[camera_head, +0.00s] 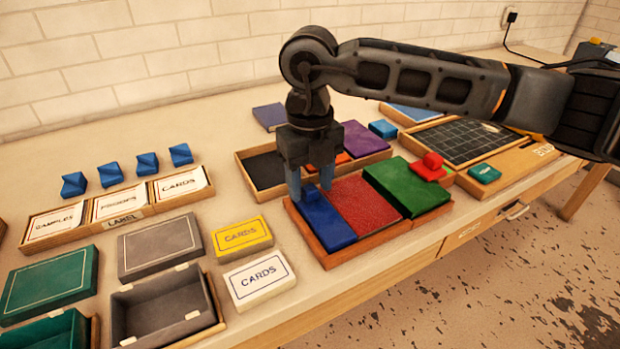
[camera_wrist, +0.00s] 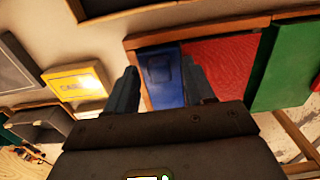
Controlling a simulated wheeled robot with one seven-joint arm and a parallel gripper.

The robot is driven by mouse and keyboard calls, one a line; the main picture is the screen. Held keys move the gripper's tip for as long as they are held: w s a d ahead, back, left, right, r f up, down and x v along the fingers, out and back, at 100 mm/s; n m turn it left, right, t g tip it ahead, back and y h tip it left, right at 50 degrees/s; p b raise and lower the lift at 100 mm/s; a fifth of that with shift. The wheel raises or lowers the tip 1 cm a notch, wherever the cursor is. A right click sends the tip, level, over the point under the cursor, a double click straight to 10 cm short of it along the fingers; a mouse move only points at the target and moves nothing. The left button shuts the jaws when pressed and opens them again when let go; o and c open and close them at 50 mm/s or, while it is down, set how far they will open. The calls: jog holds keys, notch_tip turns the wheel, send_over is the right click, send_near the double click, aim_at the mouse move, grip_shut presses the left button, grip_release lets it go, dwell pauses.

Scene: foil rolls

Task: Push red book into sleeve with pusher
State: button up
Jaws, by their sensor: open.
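A wooden tray (camera_head: 330,262) holds a blue piece (camera_head: 327,222), a red textured piece (camera_head: 362,205) and a green piece (camera_head: 405,186), side by side. A small blue knob (camera_head: 311,192) stands on the far end of the blue piece. My gripper (camera_head: 311,182) is open, pointing down, with its fingers on either side of the knob. In the wrist view the blue piece (camera_wrist: 164,92) shows between the fingers, with the red piece (camera_wrist: 222,62) to the right. Whether the fingers touch the knob is unclear. I cannot tell which piece is the sleeve or the pusher.
A red block with a knob (camera_head: 428,168) lies by the green piece. A second tray (camera_head: 262,172) with coloured pieces stands behind. Yellow (camera_head: 242,237) and white (camera_head: 260,277) card boxes and a grey open box (camera_head: 160,308) are left. The table's front edge is close to the tray.

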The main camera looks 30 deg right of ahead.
jog(key=shift+c, duration=0.4)
grip_shut()
